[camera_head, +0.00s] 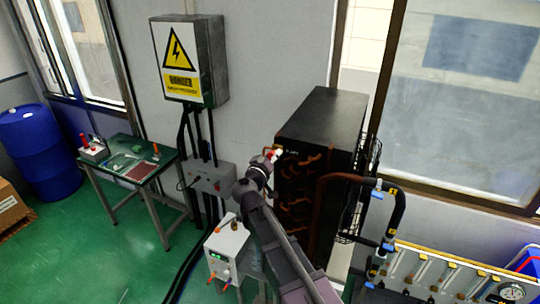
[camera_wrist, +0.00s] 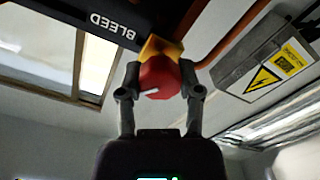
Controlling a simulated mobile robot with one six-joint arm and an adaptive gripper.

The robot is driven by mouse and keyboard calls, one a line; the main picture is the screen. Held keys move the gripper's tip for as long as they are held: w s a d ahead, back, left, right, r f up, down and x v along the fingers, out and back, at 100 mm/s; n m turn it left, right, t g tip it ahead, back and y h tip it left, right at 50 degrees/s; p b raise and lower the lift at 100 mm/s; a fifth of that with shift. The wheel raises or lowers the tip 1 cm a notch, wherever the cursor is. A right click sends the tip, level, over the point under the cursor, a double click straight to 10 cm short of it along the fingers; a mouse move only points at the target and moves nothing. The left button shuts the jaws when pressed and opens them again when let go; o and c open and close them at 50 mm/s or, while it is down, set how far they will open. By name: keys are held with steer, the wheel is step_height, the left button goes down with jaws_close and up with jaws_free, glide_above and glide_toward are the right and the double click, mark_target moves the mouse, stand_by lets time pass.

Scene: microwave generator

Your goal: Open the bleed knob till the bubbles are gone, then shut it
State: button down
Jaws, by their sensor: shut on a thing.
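The bleed knob (camera_wrist: 159,78) is red with a white pointer mark, on a yellow-orange base (camera_wrist: 160,48) beside the upside-down word BLEED in the wrist view. My gripper (camera_wrist: 160,92) is shut on the knob, one finger on each side. In the head view my gripper (camera_head: 269,156) is at the upper left front of the tall black cabinet (camera_head: 322,115), and the knob is mostly hidden there. No bubbles can be made out in either view.
A grey danger box (camera_head: 188,58) hangs on the wall. A white unit (camera_head: 227,250) stands below my arm. Pipes (camera_head: 390,215) and a row of clear tubes (camera_head: 440,277) are at the right. A small table (camera_head: 133,168) stands at the left.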

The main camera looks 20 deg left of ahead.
steer(key=n, duration=0.7)
steer(key=shift+f, duration=0.1)
steer(key=n, duration=0.7)
stand_by(0.4)
steer(key=shift+c, duration=1.3)
jaws_free()
steer(key=shift+s, duration=0.15)
steer(key=s+a, duration=0.1)
steer(key=s, duration=1)
steer(key=shift+s, duration=0.4)
